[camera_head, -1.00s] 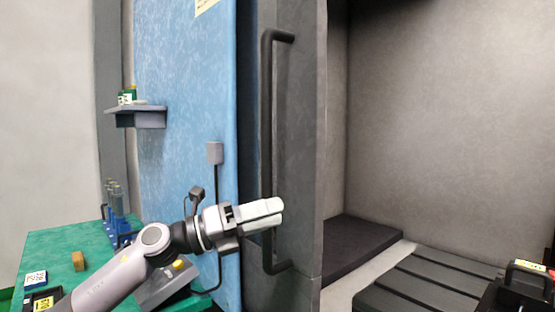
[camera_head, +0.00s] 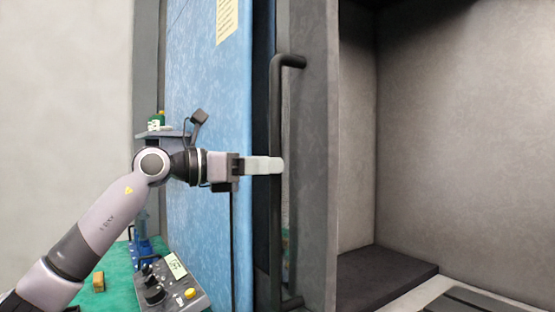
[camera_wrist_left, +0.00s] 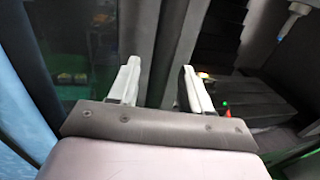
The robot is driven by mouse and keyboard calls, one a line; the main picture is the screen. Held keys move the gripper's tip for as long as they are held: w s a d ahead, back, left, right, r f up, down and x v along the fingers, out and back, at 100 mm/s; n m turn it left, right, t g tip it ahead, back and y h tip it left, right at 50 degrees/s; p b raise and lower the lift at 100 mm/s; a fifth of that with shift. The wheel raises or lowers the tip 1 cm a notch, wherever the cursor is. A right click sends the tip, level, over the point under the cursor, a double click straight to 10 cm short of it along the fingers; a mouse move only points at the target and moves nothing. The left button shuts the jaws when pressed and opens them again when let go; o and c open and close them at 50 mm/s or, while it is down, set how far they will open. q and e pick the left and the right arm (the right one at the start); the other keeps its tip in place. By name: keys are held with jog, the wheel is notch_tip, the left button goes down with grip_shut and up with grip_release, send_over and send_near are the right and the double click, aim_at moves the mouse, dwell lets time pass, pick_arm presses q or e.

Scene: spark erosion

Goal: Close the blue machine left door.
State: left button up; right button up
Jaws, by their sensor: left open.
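The blue machine's left door (camera_head: 318,190) is a grey upright panel beside the blue side wall (camera_head: 203,110). It stands open, with the dark chamber visible to its right. A long dark vertical handle (camera_head: 276,225) is on the door. My left gripper (camera_head: 279,165) is level and open, its pale fingertips overlapping the handle's middle in the head view. In the left wrist view the open fingers (camera_wrist_left: 162,88) stand on either side of dark upright bars. I cannot tell whether they touch the handle. My right gripper is not in view.
A green table (camera_head: 122,280) stands at lower left with a control box (camera_head: 180,285) and a small brown block (camera_head: 98,282). A small shelf (camera_head: 165,135) juts out behind my left arm. The chamber has a dark floor slab (camera_head: 385,275).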

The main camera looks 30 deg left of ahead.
pick_arm(q)
jog(key=shift+x, duration=1.35)
grip_shut()
jog(key=shift+p, duration=0.3)
